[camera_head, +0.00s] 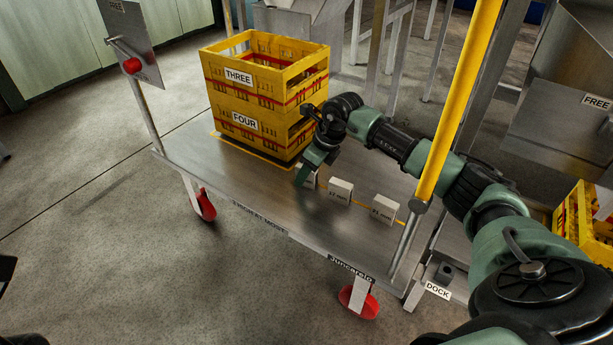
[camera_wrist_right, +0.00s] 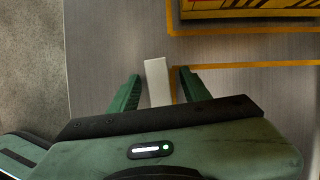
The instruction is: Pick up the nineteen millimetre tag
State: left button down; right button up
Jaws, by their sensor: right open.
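Three small pale block tags stand in a row on the metal cart top. The leftmost tag (camera_head: 311,181) is partly hidden by my right gripper (camera_head: 303,173), and its label cannot be read. The middle tag (camera_head: 340,191) and the right tag (camera_head: 384,208) have printed labels too small to read surely. In the right wrist view, the tag (camera_wrist_right: 157,80) shows as a pale block between the two green fingers of my open right gripper (camera_wrist_right: 160,88). A gap shows on each side of it; I cannot tell the height difference. My left gripper is not clearly in view.
Two stacked yellow crates, THREE (camera_head: 238,77) and FOUR (camera_head: 244,121), stand on the cart (camera_head: 240,190) just behind the gripper. A yellow post (camera_head: 459,100) rises at the cart's right end. The cart's front left is clear.

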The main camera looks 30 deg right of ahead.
grip_shut()
jog(key=shift+r, duration=0.15)
